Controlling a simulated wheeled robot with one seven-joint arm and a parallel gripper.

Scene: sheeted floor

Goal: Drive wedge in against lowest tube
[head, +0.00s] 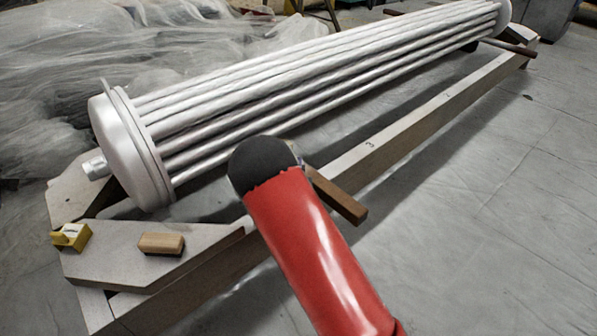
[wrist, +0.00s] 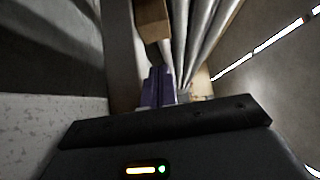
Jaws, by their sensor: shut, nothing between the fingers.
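The tube bundle (head: 310,85) lies along a timber cradle, its silvery tubes running from near left to far right. They also show in the wrist view (wrist: 198,40). A brown wooden piece, seemingly the wedge (head: 338,196), sticks out from beneath the lowest tubes over the cradle's near beam. In the wrist view the wedge (wrist: 152,20) is just ahead of my gripper (wrist: 159,84), whose purple fingers are together and empty. I cannot tell whether the fingertips touch it. In the head view my red and black arm hides the fingers and the wedge's inner end.
A small wooden block (head: 162,244) and a yellow object (head: 71,236) lie on the cradle's near end (head: 120,262). Another brown bar (head: 509,47) sticks out at the far end. Clear plastic sheeting (head: 60,75) is heaped behind. The floor (head: 480,210) at right is open.

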